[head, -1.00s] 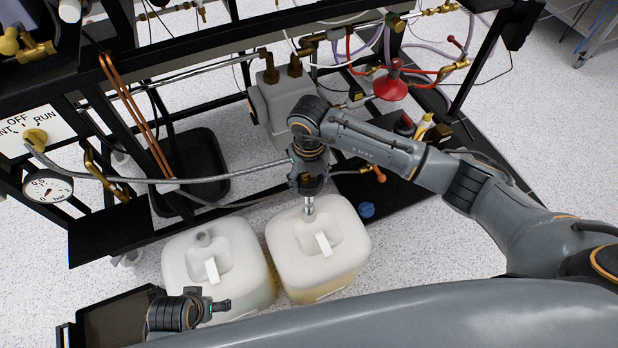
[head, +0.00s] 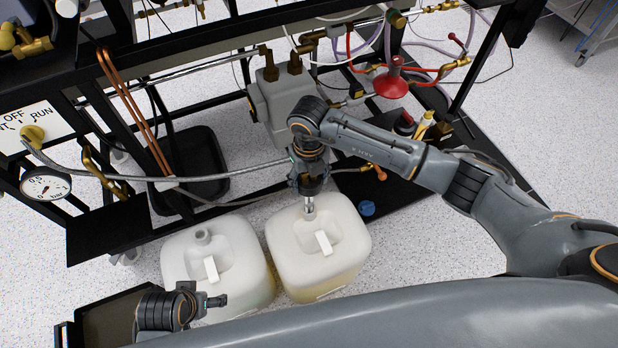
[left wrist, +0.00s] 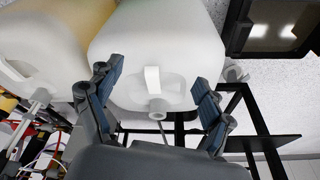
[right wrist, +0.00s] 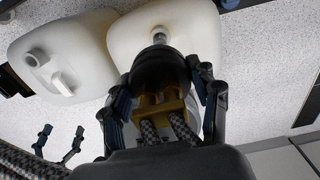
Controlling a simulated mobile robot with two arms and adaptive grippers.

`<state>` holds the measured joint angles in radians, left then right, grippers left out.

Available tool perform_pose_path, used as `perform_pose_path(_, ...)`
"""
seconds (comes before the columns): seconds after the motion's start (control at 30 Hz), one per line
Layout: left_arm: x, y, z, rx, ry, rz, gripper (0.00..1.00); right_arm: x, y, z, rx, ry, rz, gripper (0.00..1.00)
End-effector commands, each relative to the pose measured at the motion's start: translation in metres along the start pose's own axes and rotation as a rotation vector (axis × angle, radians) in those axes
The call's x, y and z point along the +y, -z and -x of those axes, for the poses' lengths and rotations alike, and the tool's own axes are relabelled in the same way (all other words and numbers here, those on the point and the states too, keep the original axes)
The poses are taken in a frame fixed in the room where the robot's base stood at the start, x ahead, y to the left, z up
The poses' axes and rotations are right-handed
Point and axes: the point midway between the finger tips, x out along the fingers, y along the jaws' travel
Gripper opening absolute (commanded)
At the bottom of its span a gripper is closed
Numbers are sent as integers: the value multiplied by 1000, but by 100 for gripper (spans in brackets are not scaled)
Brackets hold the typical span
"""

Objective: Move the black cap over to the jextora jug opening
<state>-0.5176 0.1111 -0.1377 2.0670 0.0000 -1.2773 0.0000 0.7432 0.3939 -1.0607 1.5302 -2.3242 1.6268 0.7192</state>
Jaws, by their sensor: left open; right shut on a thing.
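My right gripper (head: 309,182) is shut on the black cap (right wrist: 160,68), which has a brass-coloured centre and two braided hoses. It is above the right white jug (head: 340,245). A short pale tube or neck (head: 309,206) shows between cap and jug; I cannot tell whether the cap touches the opening. The left white jug (head: 240,250) has an uncapped neck (head: 203,237), also in the left wrist view (left wrist: 157,108). No readable label shows which jug is jextora. My left gripper (head: 208,300) is open and empty by the left jug's front.
A black frame rig with pipes and a pressure gauge (head: 46,187) stands behind the jugs. A grey hose (head: 230,175) crosses behind them. A blue cap (head: 367,208) lies on the black base to the right. A dark tray (head: 105,318) is at lower left.

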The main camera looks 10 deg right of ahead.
Motion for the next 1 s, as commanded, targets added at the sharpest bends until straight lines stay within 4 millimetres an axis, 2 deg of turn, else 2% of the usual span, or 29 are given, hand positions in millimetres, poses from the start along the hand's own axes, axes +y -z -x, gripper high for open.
perform_pose_path(1.0, -2, 6, 29, 15, 3, 2, 80, 0, 0, -12, -1, 0, 0, 0)
